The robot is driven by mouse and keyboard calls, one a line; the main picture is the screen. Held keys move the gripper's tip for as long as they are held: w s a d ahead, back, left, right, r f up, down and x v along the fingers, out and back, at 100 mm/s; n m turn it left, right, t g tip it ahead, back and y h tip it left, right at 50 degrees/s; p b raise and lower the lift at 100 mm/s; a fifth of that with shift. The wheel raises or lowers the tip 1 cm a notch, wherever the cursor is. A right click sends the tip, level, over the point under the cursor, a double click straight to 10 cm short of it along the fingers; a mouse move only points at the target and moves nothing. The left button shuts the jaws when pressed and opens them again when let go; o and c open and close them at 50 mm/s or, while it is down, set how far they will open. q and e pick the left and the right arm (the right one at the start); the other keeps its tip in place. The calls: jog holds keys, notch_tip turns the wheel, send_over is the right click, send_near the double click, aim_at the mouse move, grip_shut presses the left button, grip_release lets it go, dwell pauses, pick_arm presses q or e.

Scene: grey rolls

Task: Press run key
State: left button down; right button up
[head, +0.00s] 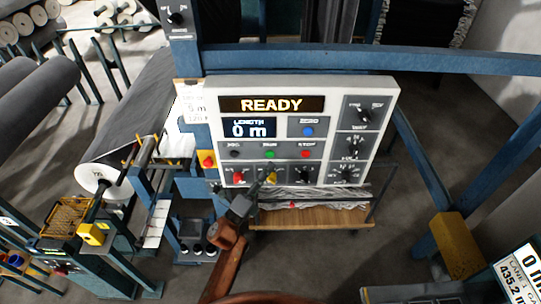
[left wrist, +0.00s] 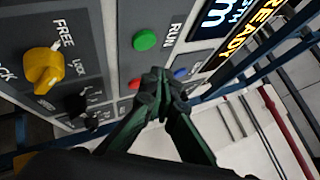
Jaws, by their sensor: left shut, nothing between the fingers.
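The run key is a round green button (head: 270,154) on the grey-white control panel (head: 391,120), under the word RUN. It also shows clear in the left wrist view (left wrist: 145,40). My left gripper (head: 264,177) is shut and empty, in front of the panel just below the green button, near the yellow knob. In the left wrist view its closed fingertips (left wrist: 161,80) appear beside the green button with a visible gap in the picture; depth to the panel is hard to tell. My right gripper is not in view.
Beside the key are a black JOG button (head: 235,154) and a red STOP button (head: 305,154). A blue ZERO button (head: 308,131) is above. The READY display (head: 271,104) is lit; the length display (head: 250,129) reads 0 m. Several knobs line the panel's lower row and right side.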

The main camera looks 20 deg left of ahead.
aim_at(270, 154)
pick_arm(q)
jog(key=shift+w+a, duration=0.15)
jog(key=shift+w, duration=0.45)
jog(key=shift+w+a, duration=0.15)
jog(key=shift+w, duration=0.4)
dwell(0.4)
jog(key=shift+w+b, duration=0.1)
jog(key=shift+b, duration=0.25)
jog(key=shift+w+a, duration=0.15)
jog(key=shift+w, duration=0.15)
